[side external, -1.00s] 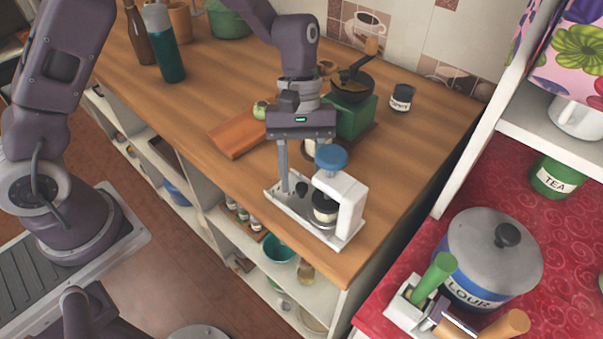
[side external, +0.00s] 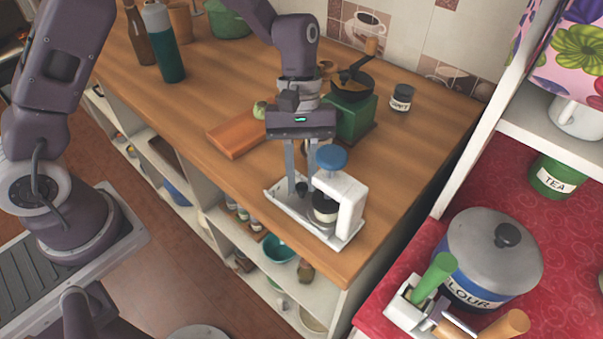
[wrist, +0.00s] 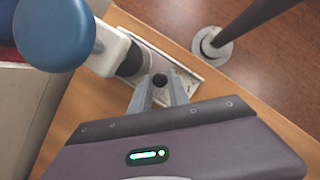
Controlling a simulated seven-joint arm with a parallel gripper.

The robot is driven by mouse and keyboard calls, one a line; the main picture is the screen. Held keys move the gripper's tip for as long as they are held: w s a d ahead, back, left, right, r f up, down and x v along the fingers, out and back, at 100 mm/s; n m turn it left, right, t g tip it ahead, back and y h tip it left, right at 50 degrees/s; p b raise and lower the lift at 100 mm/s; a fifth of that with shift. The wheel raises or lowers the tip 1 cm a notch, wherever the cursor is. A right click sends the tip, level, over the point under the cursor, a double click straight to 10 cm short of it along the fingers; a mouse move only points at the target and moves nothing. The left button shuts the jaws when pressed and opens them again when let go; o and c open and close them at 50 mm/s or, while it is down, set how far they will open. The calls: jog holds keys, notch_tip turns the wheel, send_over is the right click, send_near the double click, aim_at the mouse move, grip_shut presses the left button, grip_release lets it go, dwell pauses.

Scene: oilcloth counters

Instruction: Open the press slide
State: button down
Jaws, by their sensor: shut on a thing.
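The press is a white metal frame (side external: 348,198) with a round blue knob (side external: 332,157) on top, standing on a pale base tray (side external: 325,234) near the counter's front edge. A dark cylinder with a light band (side external: 325,208) sits under the frame. A small black knob (side external: 302,188) stands up from the slide, left of the cylinder. My gripper (side external: 301,182) points down and is shut on this black knob. In the wrist view, the black knob (wrist: 160,80) sits between my fingertips, with the blue knob (wrist: 55,32) at upper left. The slide under the knob is partly hidden by the fingers.
A wooden board (side external: 238,136) and a green grinder (side external: 354,116) stand behind the press, with a dark labelled jar (side external: 401,97) to their right. The counter's front edge lies close to the tray. Bare counter (side external: 420,150) lies to the right.

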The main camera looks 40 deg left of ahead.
dwell(0.7)
jog(key=a, duration=0.8)
jog(key=shift+w+a, duration=0.1)
jog(key=shift+a, duration=0.05)
jog(key=c, duration=1.3)
grip_release()
jog(key=shift+o, duration=0.2)
jog(key=v, duration=0.7)
